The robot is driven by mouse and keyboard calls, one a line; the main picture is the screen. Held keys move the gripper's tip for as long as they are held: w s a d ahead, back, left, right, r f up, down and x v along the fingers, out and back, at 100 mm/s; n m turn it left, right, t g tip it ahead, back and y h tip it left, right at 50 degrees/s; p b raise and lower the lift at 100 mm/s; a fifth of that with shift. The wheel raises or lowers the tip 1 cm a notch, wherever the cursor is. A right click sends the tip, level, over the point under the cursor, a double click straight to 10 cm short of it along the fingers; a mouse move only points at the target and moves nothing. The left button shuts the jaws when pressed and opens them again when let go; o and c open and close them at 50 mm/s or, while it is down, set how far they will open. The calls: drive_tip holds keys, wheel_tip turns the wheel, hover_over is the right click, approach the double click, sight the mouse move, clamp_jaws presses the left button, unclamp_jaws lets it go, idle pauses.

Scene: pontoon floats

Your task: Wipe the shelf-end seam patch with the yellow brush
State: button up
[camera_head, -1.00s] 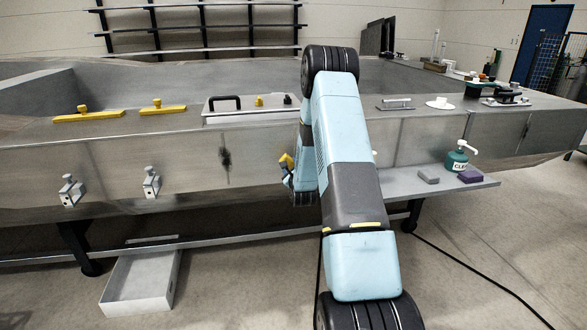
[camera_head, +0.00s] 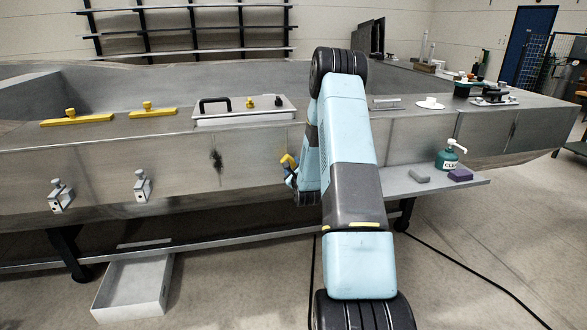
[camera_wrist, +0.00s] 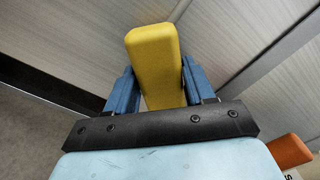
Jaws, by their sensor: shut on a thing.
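The yellow brush (camera_wrist: 155,60) stands between the two blue fingers of my gripper (camera_wrist: 158,85) in the wrist view. My gripper is shut on it. In the head view a small part of the yellow brush (camera_head: 288,160) shows at my gripper (camera_head: 291,174), left of my arm and in front of the float's side. A dark smudged patch (camera_head: 216,160) lies on that metal side, left of the brush and apart from it. I cannot tell if it is the shelf-end patch. My arm hides the float side behind it and the shelf's left end.
A grey shelf (camera_head: 410,186) at right carries a green bottle (camera_head: 447,159), a grey block (camera_head: 419,176) and a purple block (camera_head: 460,175). Two clamps (camera_head: 61,196) hang on the left side. An open white box (camera_head: 135,285) sits on the floor below. A black cable crosses the floor.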

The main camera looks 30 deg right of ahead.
drive_tip(key=shift+w+a+r, duration=0.1)
drive_tip(key=shift+w+a, duration=0.15)
drive_tip(key=shift+a, duration=0.4)
drive_tip(key=shift+w+a, duration=0.3)
drive_tip(key=shift+a, duration=0.3)
drive_tip(key=shift+w+a+r, duration=0.1)
drive_tip(key=shift+w+a, duration=0.15)
drive_tip(key=shift+a, duration=0.4)
drive_tip(key=shift+c, duration=0.3)
drive_tip(key=v, duration=0.6)
drive_tip(key=shift+s+f, duration=0.1)
drive_tip(key=v, duration=0.3)
